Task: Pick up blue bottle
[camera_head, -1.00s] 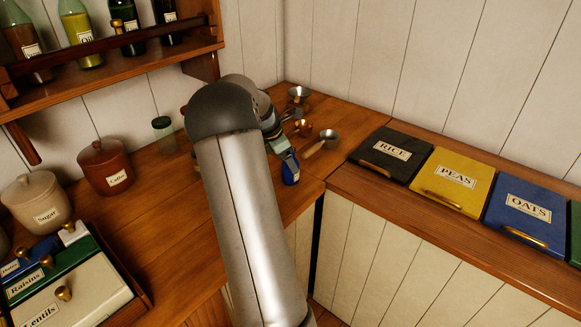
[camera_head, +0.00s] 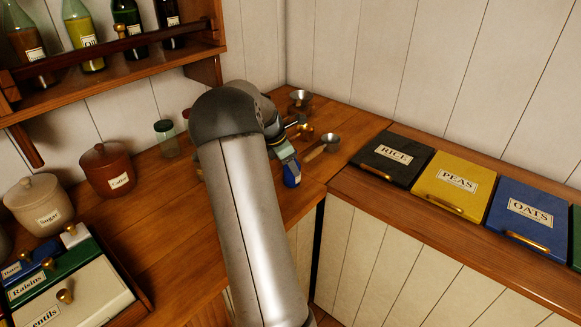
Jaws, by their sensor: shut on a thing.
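The blue bottle (camera_head: 292,180) shows as a small dark blue shape with a pale mark, just right of my arm, over the wooden counter near its inner corner. My gripper (camera_head: 287,160) is at its upper end, shut on it. The fingers are small and partly hidden by my wrist and arm. I cannot tell whether the bottle touches the counter.
Metal measuring cups (camera_head: 329,141) lie close behind and right of the bottle. A green-lidded jar (camera_head: 166,138), a coffee jar (camera_head: 108,170) and a sugar jar (camera_head: 40,205) stand left. Rice (camera_head: 392,158), peas and oats lids lie right. A bottle shelf (camera_head: 120,72) overhangs the back left.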

